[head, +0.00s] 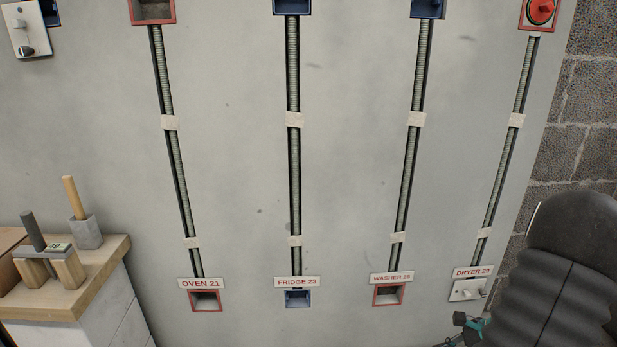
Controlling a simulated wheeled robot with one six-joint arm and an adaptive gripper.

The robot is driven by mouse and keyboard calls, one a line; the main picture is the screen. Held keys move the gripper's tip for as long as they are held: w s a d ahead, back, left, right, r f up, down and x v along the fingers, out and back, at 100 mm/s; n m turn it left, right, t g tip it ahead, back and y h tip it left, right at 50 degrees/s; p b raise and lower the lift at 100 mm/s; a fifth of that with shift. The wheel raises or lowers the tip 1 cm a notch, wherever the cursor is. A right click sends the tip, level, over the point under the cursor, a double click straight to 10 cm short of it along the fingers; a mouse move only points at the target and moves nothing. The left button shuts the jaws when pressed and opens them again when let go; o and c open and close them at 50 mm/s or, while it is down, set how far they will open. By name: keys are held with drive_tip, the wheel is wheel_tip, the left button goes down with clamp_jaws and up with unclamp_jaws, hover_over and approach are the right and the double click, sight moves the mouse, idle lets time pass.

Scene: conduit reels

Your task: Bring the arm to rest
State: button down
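My arm shows as a large dark link at the lower right, in front of the wall. A small dark and teal part at the bottom edge, left of that link, looks like part of my gripper (468,328). Most of it is cut off by the frame, so its fingers and anything in them cannot be made out. It appears just below and left of the white plate (467,290) under the DRYER 29 label (473,271). Whether it touches the wall cannot be told.
Conduits run down the grey wall (346,200) to boxes labelled OVEN 21 (201,283), FRIDGE 23 (296,282) and WASHER 26 (392,277). A wooden-topped bench (60,298) with a grey block (86,232) stands at the lower left. Bare block wall (575,150) is at the right.

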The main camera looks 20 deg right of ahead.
drive_tip(key=s+a+r+n+h+p, duration=0.2)
drive_tip(key=a+r+n+h+p, duration=0.1)
drive_tip(key=a+r+n, duration=0.8)
drive_tip(key=s+a+r+n+h+p, duration=0.3)
drive_tip(key=a+r+n, duration=0.9)
drive_tip(key=a+r, duration=0.9)
drive_tip(key=shift+a+r+p, duration=0.35)
drive_tip(key=shift+r+p, duration=0.25)
drive_tip(key=shift+p, duration=0.1)
